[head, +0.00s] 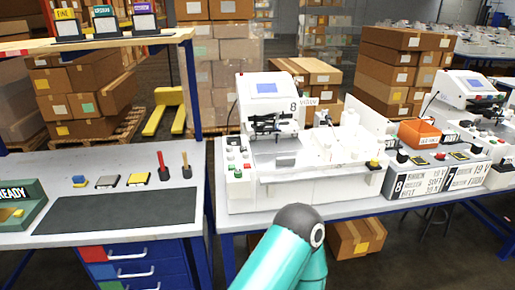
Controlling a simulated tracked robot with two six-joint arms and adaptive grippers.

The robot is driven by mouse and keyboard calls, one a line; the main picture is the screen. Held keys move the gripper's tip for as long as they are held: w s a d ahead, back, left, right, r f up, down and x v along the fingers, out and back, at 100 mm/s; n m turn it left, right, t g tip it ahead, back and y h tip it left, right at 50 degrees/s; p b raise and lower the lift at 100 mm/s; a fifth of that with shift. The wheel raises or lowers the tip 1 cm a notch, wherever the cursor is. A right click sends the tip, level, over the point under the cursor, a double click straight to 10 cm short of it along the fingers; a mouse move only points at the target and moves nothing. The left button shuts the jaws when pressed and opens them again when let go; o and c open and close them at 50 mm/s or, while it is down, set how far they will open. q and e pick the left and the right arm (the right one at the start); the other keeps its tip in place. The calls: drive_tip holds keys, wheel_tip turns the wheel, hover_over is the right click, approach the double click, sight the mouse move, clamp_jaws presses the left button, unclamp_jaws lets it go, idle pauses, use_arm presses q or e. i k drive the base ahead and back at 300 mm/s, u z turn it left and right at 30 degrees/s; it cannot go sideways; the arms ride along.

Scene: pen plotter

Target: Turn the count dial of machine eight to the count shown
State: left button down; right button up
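Machine eight (288,188) is a white plotter with a blue screen (267,88) and the number 8 on its head, on the middle table. A small control panel (237,158) with red, green and pale buttons or knobs is on its left side. I cannot make out the count dial or any count. A sign box marked 8 (400,187) stands to its right, with dark knobs and small yellow-and-black pieces on top. One teal arm of mine rises from the bottom middle, ending at a dark joint in front of the table. Neither gripper is in view.
The left bench has a dark mat (115,212), small blocks, two upright tools (173,165) and a green READY box (20,205). An orange bin (419,134) and another plotter (468,92) stand at right. Stacked cartons (72,95) fill the back. A gap separates bench and table.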

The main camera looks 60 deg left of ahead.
sight(231, 156)
drive_tip(key=z, duration=0.25)
drive_tip(key=i, duration=0.25)
drive_tip(key=u, duration=3.45)
drive_tip(key=i, duration=0.95)
drive_tip(key=z, duration=0.35)
